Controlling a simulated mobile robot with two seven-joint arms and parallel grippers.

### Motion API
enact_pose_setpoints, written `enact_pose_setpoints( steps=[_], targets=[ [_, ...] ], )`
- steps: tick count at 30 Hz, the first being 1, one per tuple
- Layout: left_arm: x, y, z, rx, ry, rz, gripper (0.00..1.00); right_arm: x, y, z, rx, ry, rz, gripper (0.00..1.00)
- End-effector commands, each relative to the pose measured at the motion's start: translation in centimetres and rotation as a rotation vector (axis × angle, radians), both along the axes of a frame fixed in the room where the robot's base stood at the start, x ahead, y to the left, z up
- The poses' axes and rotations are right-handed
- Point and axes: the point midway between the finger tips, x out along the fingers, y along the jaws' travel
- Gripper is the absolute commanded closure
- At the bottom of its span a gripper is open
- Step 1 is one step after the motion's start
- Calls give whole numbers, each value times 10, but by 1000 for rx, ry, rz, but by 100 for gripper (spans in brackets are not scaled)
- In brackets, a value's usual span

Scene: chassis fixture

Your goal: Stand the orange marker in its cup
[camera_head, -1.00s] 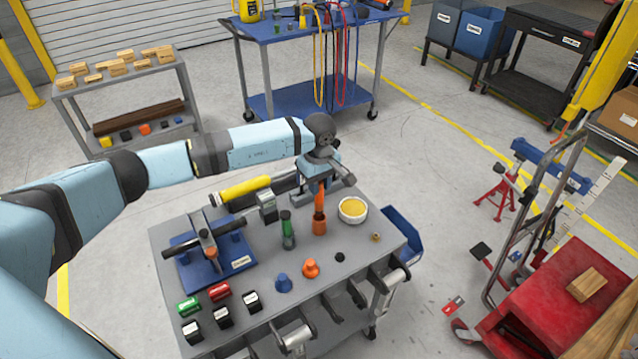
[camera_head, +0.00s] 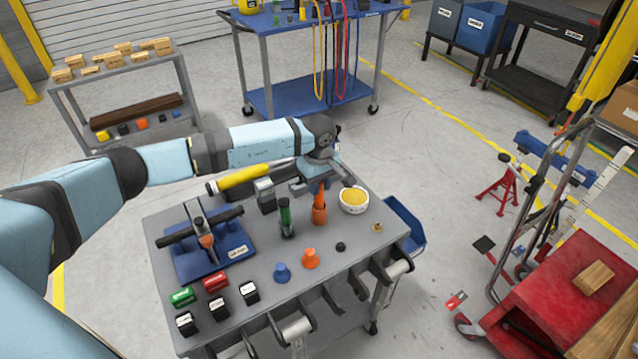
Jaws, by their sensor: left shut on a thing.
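The orange marker (camera_head: 320,197) is upright, its lower part at the mouth of the orange cup (camera_head: 319,214). How deep it sits inside is hidden by the cup wall. My left gripper (camera_head: 320,184) comes from above and is shut around the marker's upper part; the fingers are partly hidden by the wrist. The cup stands on the grey cart top (camera_head: 300,232). My right gripper is not in view.
A green marker stands in a dark green cup (camera_head: 287,225) to the left, and a white bowl (camera_head: 354,203) stands close on the right. A blue fixture (camera_head: 212,255) is at the left.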

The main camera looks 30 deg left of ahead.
Motion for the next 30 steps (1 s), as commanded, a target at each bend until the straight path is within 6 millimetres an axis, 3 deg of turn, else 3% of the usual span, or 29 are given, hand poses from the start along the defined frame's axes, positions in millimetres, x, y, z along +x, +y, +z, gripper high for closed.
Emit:
enact_pose_setpoints(
  steps=[11, 12, 15, 16, 25, 30],
  targets=[
    [0, 0, -7, 0, 0, 0, 98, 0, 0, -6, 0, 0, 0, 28],
    [0, 0, -7, 0, 0, 0, 70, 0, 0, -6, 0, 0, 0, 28],
    [0, 0, -7, 0, 0, 0, 47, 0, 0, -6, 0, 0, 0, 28],
    [0, 0, -7, 0, 0, 0, 45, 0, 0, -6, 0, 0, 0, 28],
    [0, 0, -5, 0, 0, 0, 45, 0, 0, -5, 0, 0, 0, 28],
    [0, 0, 10, -1, -2, -1, 45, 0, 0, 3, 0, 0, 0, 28]
  ],
)
